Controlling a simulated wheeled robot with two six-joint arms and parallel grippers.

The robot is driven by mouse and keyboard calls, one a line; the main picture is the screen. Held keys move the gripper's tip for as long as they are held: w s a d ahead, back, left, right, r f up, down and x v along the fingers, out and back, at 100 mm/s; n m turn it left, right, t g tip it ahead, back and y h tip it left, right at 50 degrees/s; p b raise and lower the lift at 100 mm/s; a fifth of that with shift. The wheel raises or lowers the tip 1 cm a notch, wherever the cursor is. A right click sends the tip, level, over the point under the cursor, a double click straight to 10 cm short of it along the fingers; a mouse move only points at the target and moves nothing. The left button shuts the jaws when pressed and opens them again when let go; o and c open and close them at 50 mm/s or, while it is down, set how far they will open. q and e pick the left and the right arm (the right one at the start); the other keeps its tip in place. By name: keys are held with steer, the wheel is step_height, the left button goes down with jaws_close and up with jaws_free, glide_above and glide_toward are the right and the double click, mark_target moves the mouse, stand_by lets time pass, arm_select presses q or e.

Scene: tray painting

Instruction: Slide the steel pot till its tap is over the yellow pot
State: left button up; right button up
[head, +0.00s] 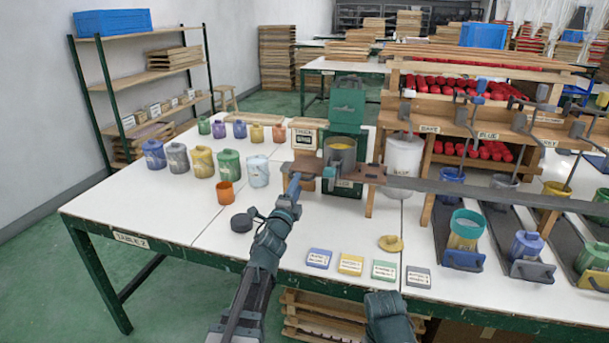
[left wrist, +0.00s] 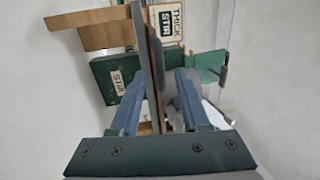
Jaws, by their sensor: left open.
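An open steel-coloured pot (head: 340,155) with yellow contents sits by the green stand marked STIR. I cannot make out its tap. A yellow pot (head: 202,162) stands among coloured pots at the left of the table; another yellow pot (head: 553,192) is under the rack at the right. My left gripper (head: 293,184) is left of and in front of the stand, beside a wooden piece. In the left wrist view its two blue fingers (left wrist: 158,95) are apart, with a dark upright plate (left wrist: 152,65) between them. Whether they touch it is unclear.
A large whitish cylinder (head: 404,157) stands right of the stand, and a long dark bar (head: 480,190) runs to the right. An orange pot (head: 227,192) and a dark disc (head: 241,223) are near my left arm. Labelled tiles (head: 350,265) lie in front. The front-left table is clear.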

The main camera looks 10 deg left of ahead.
arm_select(q)
steer(key=w, duration=0.4)
steer(key=shift+r, duration=0.35)
steer(key=shift+s, duration=0.1)
steer(key=shift+d, duration=0.1)
jaws_close()
stand_by(0.8)
